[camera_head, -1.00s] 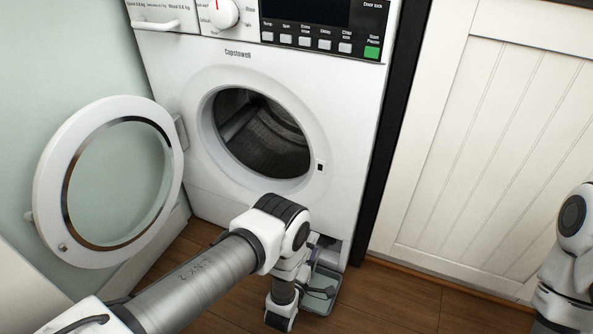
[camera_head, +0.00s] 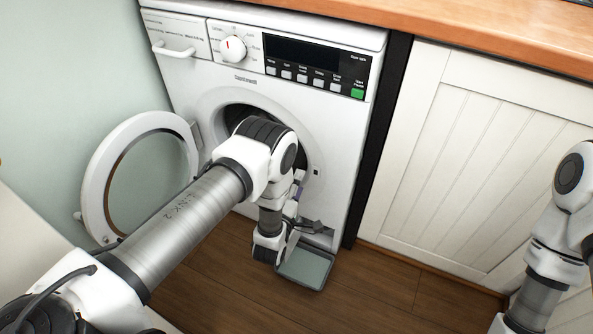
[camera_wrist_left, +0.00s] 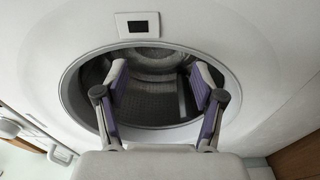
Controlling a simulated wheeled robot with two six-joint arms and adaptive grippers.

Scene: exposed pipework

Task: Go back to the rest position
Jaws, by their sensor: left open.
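My left arm reaches in from the left in the head view. Its elbow now covers much of the drum opening. My left gripper (camera_head: 299,192) is partly hidden behind its own links, in front of the washing machine (camera_head: 215,80). In the left wrist view the gripper (camera_wrist_left: 160,85) is open and empty. Its two purple-padded fingers are spread, with the drum opening (camera_wrist_left: 150,105) between and behind them. My right arm shows at the right edge of the head view, but its gripper is out of the picture.
The round machine door (camera_head: 101,193) hangs open at the left. A shallow grey tray (camera_head: 306,267) lies low at the machine's front, close under my left wrist. A white panelled cabinet (camera_head: 470,160) stands right, beneath a wooden worktop (camera_head: 480,25). Bare wooden floor (camera_head: 390,285) lies in front.

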